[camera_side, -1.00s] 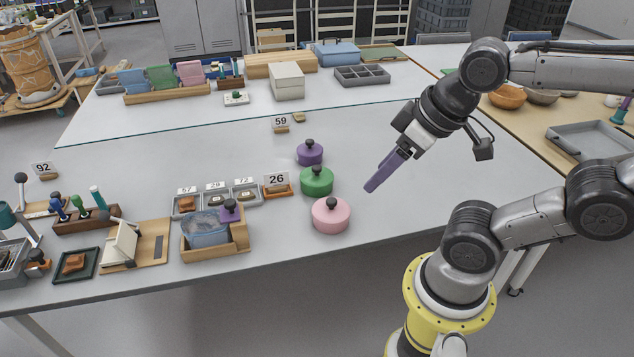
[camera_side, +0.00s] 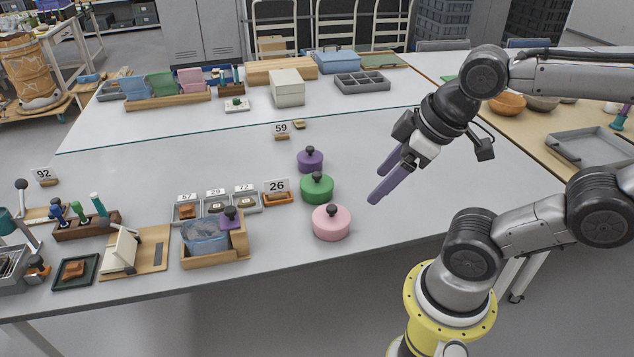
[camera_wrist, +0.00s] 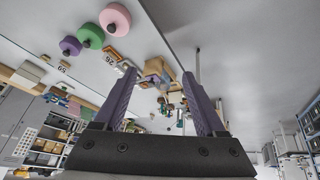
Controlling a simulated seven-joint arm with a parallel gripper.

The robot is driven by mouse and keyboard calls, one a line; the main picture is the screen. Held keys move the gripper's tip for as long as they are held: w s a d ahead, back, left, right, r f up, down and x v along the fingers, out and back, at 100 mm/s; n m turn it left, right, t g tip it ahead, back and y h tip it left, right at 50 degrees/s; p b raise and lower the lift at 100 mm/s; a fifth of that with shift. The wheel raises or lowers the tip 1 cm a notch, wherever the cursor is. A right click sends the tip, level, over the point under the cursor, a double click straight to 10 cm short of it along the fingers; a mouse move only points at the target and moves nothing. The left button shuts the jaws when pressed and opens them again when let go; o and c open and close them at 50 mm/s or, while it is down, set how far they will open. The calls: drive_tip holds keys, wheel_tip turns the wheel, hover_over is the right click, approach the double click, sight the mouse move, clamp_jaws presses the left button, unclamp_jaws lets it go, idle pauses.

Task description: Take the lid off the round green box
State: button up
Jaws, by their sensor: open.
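The round green box (camera_side: 316,189) stands on the table between the purple round box behind it and the pink round box in front. Its lid is on, with a dark knob (camera_side: 317,176) on top. In the wrist view the green box (camera_wrist: 90,36) is at the upper left, outside the space between my fingers. My gripper (camera_side: 377,187) has two purple fingers, apart and empty. It hangs above the table to the right of the green box, pointing down and left, not touching anything.
The purple box (camera_side: 310,161) and the pink box (camera_side: 331,224) stand close to the green one, both with dark knobs. A stand with the number 26 (camera_side: 277,187) is just left. Wooden holders and small trays fill the left side. The table behind the boxes is mostly clear.

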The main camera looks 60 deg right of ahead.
drive_tip(key=w+r+n, duration=0.4)
drive_tip(key=r+n, duration=0.2)
drive_tip(key=n, duration=0.1)
drive_tip(key=w+d+r+n+g, duration=0.1)
drive_tip(key=w+d+n, duration=0.2)
drive_tip(key=w, duration=0.3)
drive_tip(key=w+d+r+n, duration=0.2)
drive_tip(key=w+n, duration=0.1)
drive_tip(key=w, duration=0.3)
drive_tip(key=n+g, duration=0.3)
drive_tip(key=g, duration=0.2)
hover_over(317, 174)
drive_tip(key=f, duration=2.8)
drive_tip(key=shift+w+a+f, duration=0.2)
drive_tip(key=shift+w+f, duration=0.05)
drive_tip(key=shift+w, duration=0.1)
drive_tip(key=shift+s+d+f, duration=0.15)
drive_tip(key=shift+f, duration=1.4)
drive_tip(key=shift+s+d+f, duration=0.15)
drive_tip(key=shift+f, duration=1.4)
clamp_jaws()
